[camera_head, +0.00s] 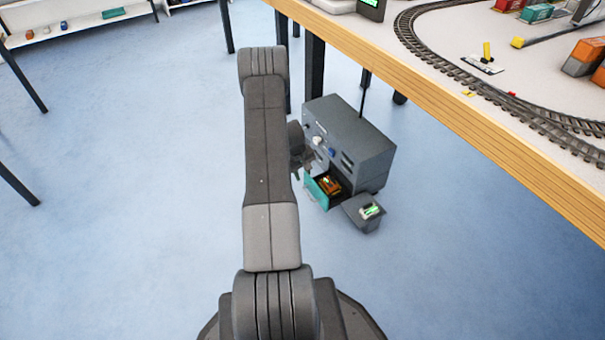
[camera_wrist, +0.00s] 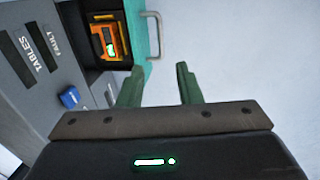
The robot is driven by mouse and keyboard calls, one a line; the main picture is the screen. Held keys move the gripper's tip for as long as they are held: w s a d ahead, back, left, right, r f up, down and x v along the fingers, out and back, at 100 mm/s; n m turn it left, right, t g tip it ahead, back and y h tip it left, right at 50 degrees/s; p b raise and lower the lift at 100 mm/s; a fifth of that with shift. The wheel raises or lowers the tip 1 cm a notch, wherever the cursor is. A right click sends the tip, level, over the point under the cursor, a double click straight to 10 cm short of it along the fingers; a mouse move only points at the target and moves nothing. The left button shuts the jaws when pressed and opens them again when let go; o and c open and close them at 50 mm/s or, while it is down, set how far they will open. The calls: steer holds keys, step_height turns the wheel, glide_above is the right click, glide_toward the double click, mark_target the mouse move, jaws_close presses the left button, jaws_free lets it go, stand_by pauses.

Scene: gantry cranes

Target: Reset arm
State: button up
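My arm stands extended over the floor in the head view, and most of my gripper (camera_head: 304,160) is hidden behind the arm links there. In the wrist view my gripper (camera_wrist: 160,88) shows two green fingers set apart with nothing between them. It is open and empty. Its fingers point toward an open teal drawer (camera_wrist: 139,28) with a metal handle. Whether a finger touches the drawer I cannot tell.
A grey cabinet (camera_head: 355,140) under the wooden table (camera_head: 450,105) has the teal drawer (camera_head: 318,192) pulled out, with an orange device (camera_wrist: 108,42) inside. A blue knob (camera_wrist: 70,97) is on its front. A grey bin (camera_head: 362,222) stands beside it. Floor at left is clear.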

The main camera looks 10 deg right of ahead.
mark_target(308, 195)
steer(key=shift+f, duration=0.15)
steer(key=f+b, duration=0.1)
steer(key=f, duration=0.3)
steer(key=d+f+b, duration=0.1)
steer(key=f+b, duration=0.1)
steer(key=f, duration=0.3)
steer(key=w+d+f+b, duration=0.1)
steer(key=f+b, duration=0.1)
steer(key=f, duration=0.2)
steer(key=shift+d+f, duration=0.15)
steer(key=shift+f, duration=0.1)
steer(key=shift+d+r, duration=0.1)
steer(key=shift+d, duration=0.15)
